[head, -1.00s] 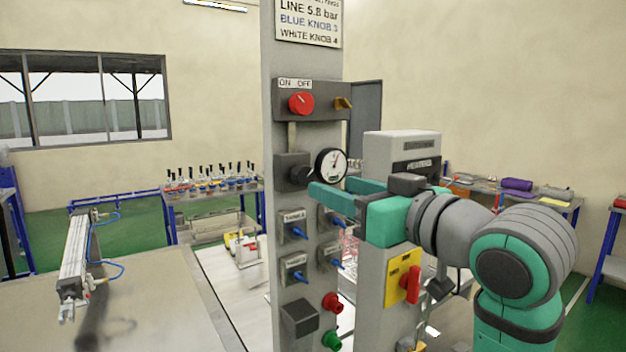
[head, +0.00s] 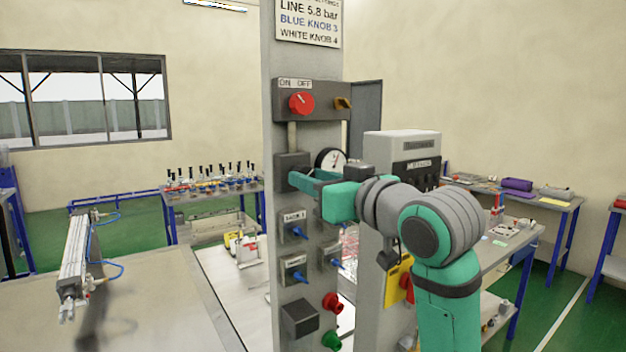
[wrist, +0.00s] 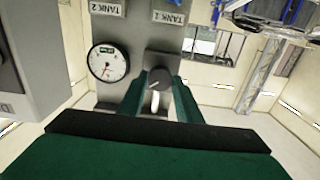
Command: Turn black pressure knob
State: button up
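The black pressure knob (wrist: 159,79) sits on a grey block of the panel post, beside the round gauge (wrist: 108,62). In the wrist view it lies between the fingertips of my gripper (wrist: 159,88), one finger on each side. The fingers are spread, with a narrow gap showing beside the knob; contact is not clear. In the head view my gripper (head: 304,182) reaches the grey regulator block (head: 290,163), and its fingers hide the knob. The gauge (head: 331,160) is just behind the gripper, partly covered.
Below are blue knobs (head: 298,235), a red button (head: 332,302) and a green button (head: 332,340).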

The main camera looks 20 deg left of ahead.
jog(key=c, duration=0.4)
jog(key=shift+c, duration=0.2)
jog(key=shift+n, duration=0.4)
jog(key=o, duration=1.1)
jog(key=shift+c, duration=0.2)
jog(key=v, duration=1)
jog(key=shift+s+d, duration=0.25)
jog(key=shift+d, duration=0.1)
